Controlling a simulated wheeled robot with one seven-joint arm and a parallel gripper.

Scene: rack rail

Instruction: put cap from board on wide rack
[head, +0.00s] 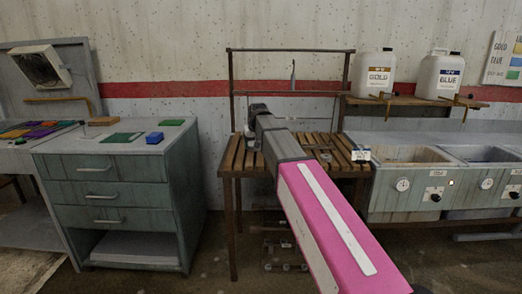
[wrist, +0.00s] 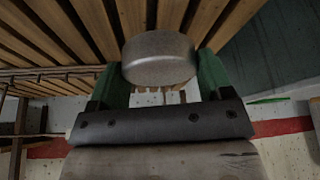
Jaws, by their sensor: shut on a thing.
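A grey, round, metal-looking cap (wrist: 158,58) sits between the green fingers of my gripper (wrist: 157,75) in the wrist view. My gripper is shut on it. Wooden slats of the wide rack (wrist: 35,35) fill the upper part of that view, close to the cap. I cannot tell whether the cap touches them. In the head view my arm reaches over the slatted wide rack (head: 234,158), toward its back left. The cap cannot be made out there; my arm hides much of that area. I cannot tell which thing is the board.
A rail frame (head: 290,50) with a hanging hook (head: 293,75) rises behind the slats. A drawer cabinet (head: 105,185) stands left. Sinks (head: 405,185) stand right, below a shelf with a gold-labelled jug (head: 376,75) and a blue-labelled jug (head: 438,76).

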